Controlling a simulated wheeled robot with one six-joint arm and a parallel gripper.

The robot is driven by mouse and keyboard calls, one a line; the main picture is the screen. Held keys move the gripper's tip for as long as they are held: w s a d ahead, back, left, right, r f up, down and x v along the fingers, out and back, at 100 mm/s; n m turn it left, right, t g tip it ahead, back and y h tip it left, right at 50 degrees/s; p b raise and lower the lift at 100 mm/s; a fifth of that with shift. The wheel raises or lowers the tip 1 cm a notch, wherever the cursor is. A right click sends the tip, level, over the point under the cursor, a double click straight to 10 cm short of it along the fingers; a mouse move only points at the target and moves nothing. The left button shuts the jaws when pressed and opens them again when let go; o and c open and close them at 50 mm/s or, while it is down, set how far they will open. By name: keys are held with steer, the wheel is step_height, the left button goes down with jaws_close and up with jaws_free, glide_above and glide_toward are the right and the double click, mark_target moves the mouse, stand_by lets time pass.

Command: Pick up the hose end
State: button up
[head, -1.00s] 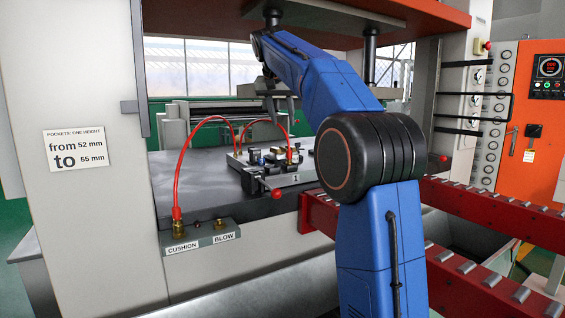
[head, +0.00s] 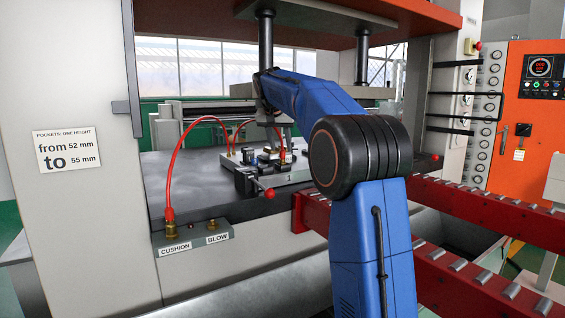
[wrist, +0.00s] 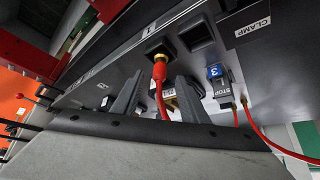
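The red hose end (wrist: 159,78) with its brass fitting sits at a dark square socket on the die plate (wrist: 105,80) in the wrist view. In the head view a short red hose arcs over the plate to the hose end (head: 283,155). My gripper (wrist: 158,92) is open, with one dark finger on each side of the red hose in the wrist picture. Contact with the hose cannot be told.
A longer red hose (head: 175,150) runs from the CUSHION fitting (head: 169,222) to the plate; BLOW is beside it. A blue-topped STOP block (wrist: 217,80), another socket (wrist: 196,35) and red hoses are close by. Red roller rails (head: 470,192) stand at right.

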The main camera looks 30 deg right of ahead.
mark_target(283, 152)
steer(key=x, duration=0.5)
steer(key=shift+r, duration=0.1)
jaws_close()
steer(key=shift+r, duration=0.1)
